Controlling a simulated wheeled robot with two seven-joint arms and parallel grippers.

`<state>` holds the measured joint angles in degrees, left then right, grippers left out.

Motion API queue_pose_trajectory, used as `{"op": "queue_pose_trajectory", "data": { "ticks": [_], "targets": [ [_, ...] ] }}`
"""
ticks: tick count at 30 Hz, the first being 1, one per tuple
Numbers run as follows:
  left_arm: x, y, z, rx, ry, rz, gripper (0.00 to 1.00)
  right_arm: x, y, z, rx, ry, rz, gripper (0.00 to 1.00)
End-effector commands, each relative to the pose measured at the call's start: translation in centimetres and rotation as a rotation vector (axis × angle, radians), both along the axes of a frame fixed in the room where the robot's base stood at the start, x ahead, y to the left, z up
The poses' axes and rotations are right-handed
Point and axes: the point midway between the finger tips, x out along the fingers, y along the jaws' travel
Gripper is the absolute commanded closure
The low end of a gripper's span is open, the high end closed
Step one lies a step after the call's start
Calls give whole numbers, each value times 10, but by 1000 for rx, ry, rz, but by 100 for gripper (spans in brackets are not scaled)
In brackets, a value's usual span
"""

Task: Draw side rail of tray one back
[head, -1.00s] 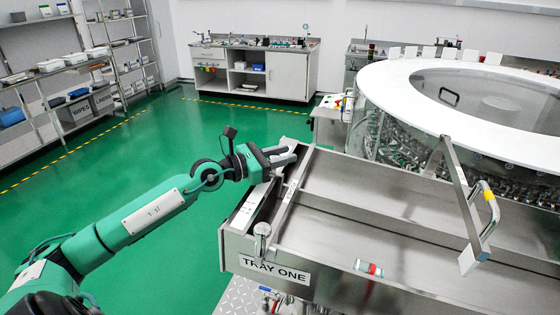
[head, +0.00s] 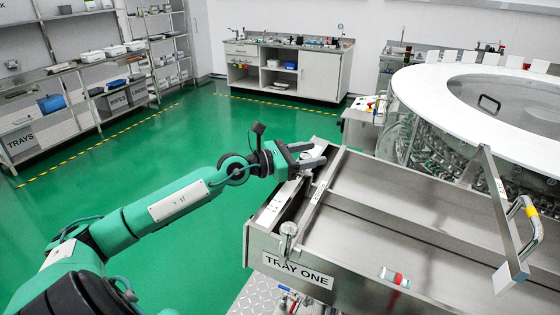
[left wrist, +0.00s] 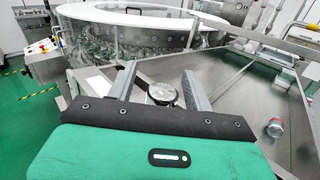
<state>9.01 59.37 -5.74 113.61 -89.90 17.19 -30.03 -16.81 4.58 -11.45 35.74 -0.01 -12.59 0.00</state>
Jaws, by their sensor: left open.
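The steel tray one (head: 262,243), with its TRAY ONE label, fills the lower right of the head view. A narrow steel side rail (head: 322,187) runs along its left end. A round knob (head: 289,230) stands at the near end of that end strip. My left gripper (head: 313,154) is open at the far end of the strip. In the left wrist view, a round metal knob (left wrist: 162,93) shows between the two spread fingers of the left gripper (left wrist: 161,78). I cannot tell whether they touch it. My right gripper is out of view.
A steel bar with a yellow-marked handle (head: 528,222) rises over the tray's right part. A red-banded vial (head: 395,277) lies in the tray. The round washer (head: 425,85) stands behind. Shelves (head: 75,80) line the left wall; green floor (head: 170,150) is clear.

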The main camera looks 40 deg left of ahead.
Motion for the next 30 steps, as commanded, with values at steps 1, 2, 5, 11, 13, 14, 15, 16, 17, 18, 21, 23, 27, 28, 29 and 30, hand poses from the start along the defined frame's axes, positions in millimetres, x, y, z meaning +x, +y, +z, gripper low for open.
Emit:
{"op": "queue_pose_trajectory", "data": {
  "ticks": [1, 2, 5, 11, 13, 14, 15, 16, 17, 18, 21, 23, 27, 28, 29, 30],
  "targets": [
    [-5, 3, -5, 4, 2, 1, 48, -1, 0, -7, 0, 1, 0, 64],
    [-8, 5, -5, 2, 2, 0, 48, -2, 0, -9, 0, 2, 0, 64],
    [-18, 10, -6, 5, 2, -1, 48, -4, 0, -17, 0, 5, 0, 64],
    [-34, 21, -6, 2, 3, 0, 48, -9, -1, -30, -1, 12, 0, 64],
    [-40, 23, -5, 4, 3, -3, 48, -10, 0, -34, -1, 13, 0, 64],
    [-42, 25, -5, 2, 2, -2, 48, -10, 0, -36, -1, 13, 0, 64],
    [-45, 28, -5, 1, 2, 0, 48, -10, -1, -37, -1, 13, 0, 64],
    [-48, 29, -5, -1, 2, 0, 48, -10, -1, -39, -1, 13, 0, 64],
    [-50, 31, -5, -2, 3, 0, 48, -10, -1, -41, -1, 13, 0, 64],
    [-53, 33, -5, -1, 3, -1, 48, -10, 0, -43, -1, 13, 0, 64],
    [-62, 38, -5, 1, 2, -1, 48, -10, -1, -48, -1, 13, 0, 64],
    [-67, 41, -5, -1, 2, -1, 48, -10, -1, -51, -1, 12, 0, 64],
    [-80, 49, -4, -3, 2, -1, 48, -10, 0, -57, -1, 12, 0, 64],
    [-83, 51, -4, -1, 2, -1, 48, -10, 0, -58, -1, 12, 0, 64],
    [-86, 53, -4, 1, 1, 0, 48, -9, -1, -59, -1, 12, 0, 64],
    [-89, 55, -4, 0, 1, 0, 48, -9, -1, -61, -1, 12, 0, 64]
  ]
}}
